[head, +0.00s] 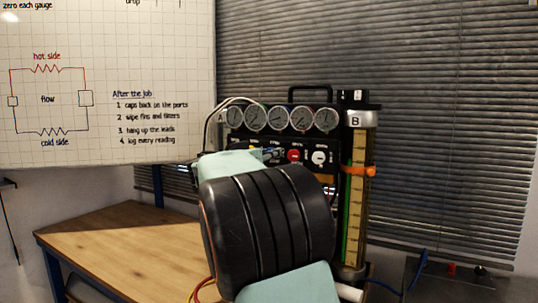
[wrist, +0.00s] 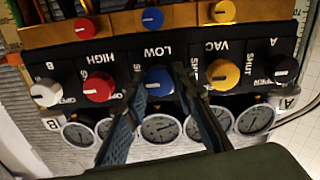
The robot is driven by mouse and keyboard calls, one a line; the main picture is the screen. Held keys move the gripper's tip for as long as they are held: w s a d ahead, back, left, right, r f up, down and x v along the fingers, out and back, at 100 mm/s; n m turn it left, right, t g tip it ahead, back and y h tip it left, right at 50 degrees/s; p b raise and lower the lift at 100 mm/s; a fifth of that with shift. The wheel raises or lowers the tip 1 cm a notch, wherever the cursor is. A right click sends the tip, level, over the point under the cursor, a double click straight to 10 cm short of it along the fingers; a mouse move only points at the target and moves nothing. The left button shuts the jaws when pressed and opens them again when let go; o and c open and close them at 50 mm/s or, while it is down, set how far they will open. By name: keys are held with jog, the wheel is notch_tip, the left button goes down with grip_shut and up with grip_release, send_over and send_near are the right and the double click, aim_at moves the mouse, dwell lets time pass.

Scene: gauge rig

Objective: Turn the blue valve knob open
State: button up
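The blue valve knob (wrist: 159,82) sits in the middle of a row of knobs on a black panel, under the label LOW, which reads upside down in the wrist view. A short white mark on its face lies nearly level in that view. My gripper (wrist: 160,76) has one finger on each side of the knob, with narrow gaps seeming to show, so contact is not clear. In the head view my arm hides the blue knob and most of my gripper.
Close beside it in the wrist view are a red knob (wrist: 99,87) and a yellow knob (wrist: 223,74), with a white knob (wrist: 46,92) and a black knob (wrist: 285,69) farther out. Several round gauges (head: 255,118) line the rig. A sight tube (head: 357,200) stands right.

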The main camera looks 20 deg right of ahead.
grip_shut()
jog(key=shift+f+n+b, duration=0.1)
jog(key=shift+n+b, duration=0.3)
jog(key=shift+b, duration=0.1)
jog(key=n+b, duration=0.2)
jog(key=n, duration=1.5)
dwell(0.4)
jog(key=o, duration=0.6)
grip_release()
